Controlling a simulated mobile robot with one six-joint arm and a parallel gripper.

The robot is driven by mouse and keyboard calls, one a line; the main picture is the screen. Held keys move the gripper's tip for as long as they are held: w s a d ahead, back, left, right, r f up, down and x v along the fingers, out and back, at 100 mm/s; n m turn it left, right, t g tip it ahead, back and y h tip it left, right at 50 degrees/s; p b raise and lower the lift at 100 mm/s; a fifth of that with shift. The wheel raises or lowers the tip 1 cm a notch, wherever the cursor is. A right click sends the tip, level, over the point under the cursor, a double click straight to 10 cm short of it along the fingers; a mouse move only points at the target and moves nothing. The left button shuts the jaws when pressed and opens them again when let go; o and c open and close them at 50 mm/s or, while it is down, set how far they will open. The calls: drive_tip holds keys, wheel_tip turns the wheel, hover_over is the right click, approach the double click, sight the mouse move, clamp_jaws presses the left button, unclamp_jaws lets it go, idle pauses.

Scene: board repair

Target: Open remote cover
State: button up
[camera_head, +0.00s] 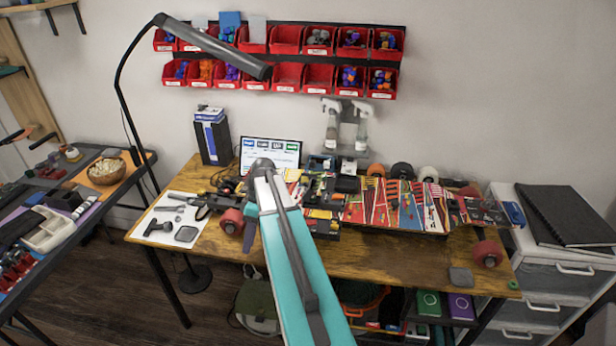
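My teal arm reaches up from the bottom centre over the wooden workbench (400,258). Its far end is a grey joint in front of the small screen. Small dark items lie on a white mat (182,216) at the bench's left: a flat dark grey piece (186,234), a black T-shaped piece (158,228) and a small dark bar. They are too small to tell which, if any, is the remote.
A colourful skateboard deck (385,205) lies across the bench, with a red wheel (231,221) at its left. Red bins (287,40) hang on the wall behind. A black lamp (215,48) arches over the left. White drawers (550,275) stand right. The bench's front strip is mostly clear.

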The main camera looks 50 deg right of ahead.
drive_tip(key=s+d+r+t+h, duration=0.1)
drive_tip(key=s+d+r, duration=0.3)
drive_tip(key=d+r, duration=0.8)
drive_tip(key=s+d+r+m+t+h, duration=0.1)
drive_tip(key=s+d+r+t, duration=0.2)
drive_tip(key=d+r, duration=1)
wheel_tip(320, 180, up, 3)
drive_tip(key=shift+s+d+r+t+p, duration=0.15)
drive_tip(key=shift+s+d+t+p, duration=0.25)
drive_tip(key=shift+s, duration=0.8)
drive_tip(key=shift+a+f, duration=0.15)
drive_tip(key=shift+f, duration=0.05)
drive_tip(key=shift+d+p+x, duration=0.2)
drive_tip(key=shift+p+x, duration=1.8)
drive_tip(key=shift+x, duration=4.8)
drive_tip(key=shift+s+f, duration=0.1)
